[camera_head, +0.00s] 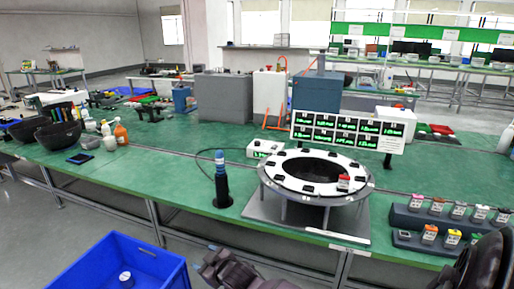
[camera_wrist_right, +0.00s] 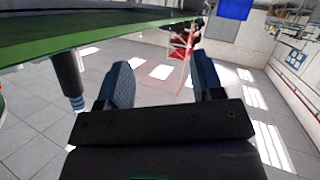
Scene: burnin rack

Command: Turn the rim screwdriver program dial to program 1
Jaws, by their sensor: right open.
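A blue and black screwdriver (camera_head: 221,172) stands upright in a dark holder left of the round white rim fixture (camera_head: 283,178). A small white box (camera_head: 262,148) with a green display sits behind the fixture; it may be the screwdriver controller. I cannot make out a program dial or its number. My right gripper (camera_head: 213,258) is low in front of the table's front edge, apart from the fixture and the box. Its two blue-grey fingers (camera_wrist_right: 160,82) are spread in the right wrist view, with nothing between them but distant background. My left gripper is not in view.
A blue bin (camera_head: 120,262) stands on the floor at lower left. A panel of green displays (camera_head: 347,129) stands behind the fixture. Dark racks (camera_head: 420,218) with small coloured-top parts lie at right. Black bowls (camera_head: 58,135) and bottles are at left. The table's middle left is fairly clear.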

